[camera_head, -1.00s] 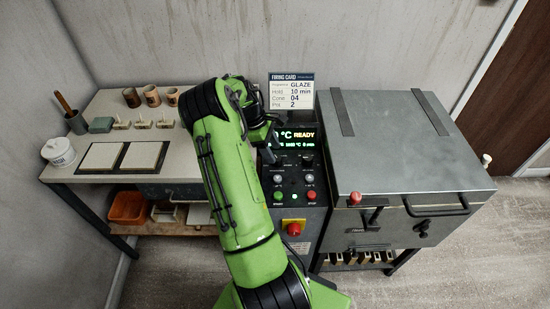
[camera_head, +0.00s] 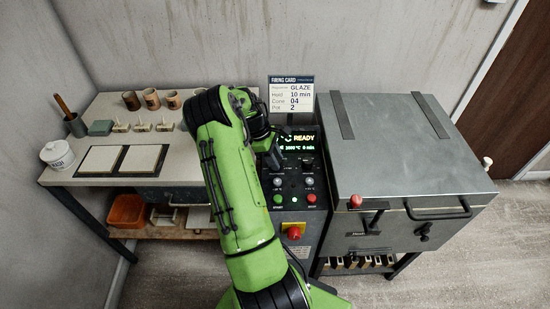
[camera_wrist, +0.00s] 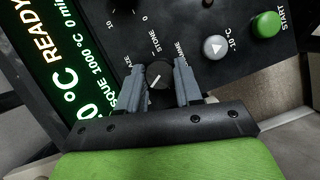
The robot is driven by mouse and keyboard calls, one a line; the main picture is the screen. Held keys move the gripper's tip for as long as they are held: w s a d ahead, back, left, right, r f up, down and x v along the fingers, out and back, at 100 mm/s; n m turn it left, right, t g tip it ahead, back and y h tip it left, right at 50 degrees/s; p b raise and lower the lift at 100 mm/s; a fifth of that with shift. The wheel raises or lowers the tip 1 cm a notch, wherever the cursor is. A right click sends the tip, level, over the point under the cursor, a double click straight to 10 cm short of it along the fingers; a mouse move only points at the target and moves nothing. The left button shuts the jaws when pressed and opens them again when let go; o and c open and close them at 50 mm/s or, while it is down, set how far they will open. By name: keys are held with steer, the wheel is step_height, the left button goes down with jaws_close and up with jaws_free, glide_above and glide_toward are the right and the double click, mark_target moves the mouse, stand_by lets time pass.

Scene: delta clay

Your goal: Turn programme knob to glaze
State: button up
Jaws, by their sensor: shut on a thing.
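The programme knob (camera_wrist: 158,73) is small, round and black with a white pointer line. In the wrist view it sits between the two grey fingers of my gripper (camera_wrist: 172,82), which are shut on it. Around it the printing reads STONE, part of GLAZE and part of PROGRAMME; the fingers hide the rest. The pointer line runs slanted across the knob, and I cannot tell which label it marks. The lit display (camera_wrist: 62,85) shows READY and part of BISQUE, 1000 °C. In the head view my arm hides the knob, and my gripper (camera_head: 274,160) is over the control panel's left side.
The firing card (camera_head: 292,94) behind the panel reads GLAZE, 10 min, 04, 2. The red emergency knob (camera_head: 294,233) is lower down. The grey kiln (camera_head: 400,150) stands right, the worktable (camera_head: 110,105) left.

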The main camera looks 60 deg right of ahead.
steer(key=shift+m, duration=0.3)
steer(key=shift+d+r+m+y+p, duration=0.1)
steer(key=shift+m+y+p, duration=0.4)
steer(key=shift+m, duration=0.4)
steer(key=m+y+p, duration=0.1)
steer(key=m, duration=0.2)
steer(key=shift+d+m, duration=0.1)
steer(key=shift+m, duration=0.2)
steer(key=m+y, duration=0.1)
steer(key=m, duration=0.1)
steer(key=m+t+y, duration=0.1)
steer(key=m, duration=0.2)
steer(key=shift+s+d+m, duration=0.1)
steer(key=shift+d+m, duration=0.05)
steer(key=shift+m, duration=0.15)
steer(key=o, duration=1)
